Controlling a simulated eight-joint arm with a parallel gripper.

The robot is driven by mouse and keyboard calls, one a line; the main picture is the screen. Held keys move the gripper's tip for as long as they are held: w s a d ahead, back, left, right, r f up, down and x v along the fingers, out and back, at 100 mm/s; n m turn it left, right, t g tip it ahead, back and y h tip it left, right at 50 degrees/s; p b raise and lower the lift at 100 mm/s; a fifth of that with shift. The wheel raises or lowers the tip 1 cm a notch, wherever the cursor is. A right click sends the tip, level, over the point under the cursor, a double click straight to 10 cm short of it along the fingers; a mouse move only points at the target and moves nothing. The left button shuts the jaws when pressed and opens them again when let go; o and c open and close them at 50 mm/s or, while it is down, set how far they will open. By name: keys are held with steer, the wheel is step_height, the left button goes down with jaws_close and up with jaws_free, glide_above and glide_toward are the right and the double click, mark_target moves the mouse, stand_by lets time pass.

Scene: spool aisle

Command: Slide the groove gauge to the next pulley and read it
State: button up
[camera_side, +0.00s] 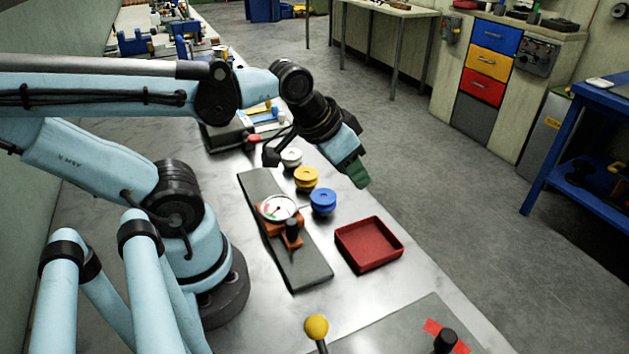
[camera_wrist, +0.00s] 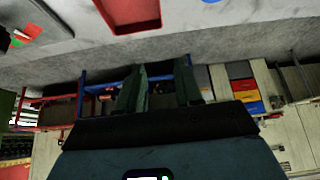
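The groove gauge (camera_side: 277,209) has a white round dial on an orange carriage with a black knob (camera_side: 291,229). It sits on a long dark grey plate (camera_side: 303,268). Beside the plate stand a white pulley (camera_side: 291,157), a yellow pulley (camera_side: 306,177) and a blue pulley (camera_side: 323,201). The gauge's dial is nearest the yellow and blue pulleys; its reading is too small to tell. My gripper (camera_side: 357,174) is raised to the right of the pulleys, away from the gauge. In the wrist view its green fingers (camera_wrist: 160,82) are apart, with nothing between them.
A red tray (camera_side: 368,244) lies right of the plate and shows in the wrist view (camera_wrist: 130,14). A yellow ball-topped stick (camera_side: 316,328) and a dark mat (camera_side: 405,330) are at the front. Tools and blocks (camera_side: 262,118) crowd the bench behind.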

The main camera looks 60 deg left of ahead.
mark_target(291, 221)
steer(key=s+a+r+n+g, duration=0.25)
steer(key=s+g, duration=0.35)
steer(key=s, duration=0.4)
steer(key=shift+s+d+f, duration=0.1)
steer(key=shift+d+f, duration=0.05)
steer(key=shift+f, duration=2.9)
steer(key=shift+s+d+f, duration=0.1)
steer(key=shift+f, duration=2.95)
steer(key=shift+c, duration=0.3)
jaws_close()
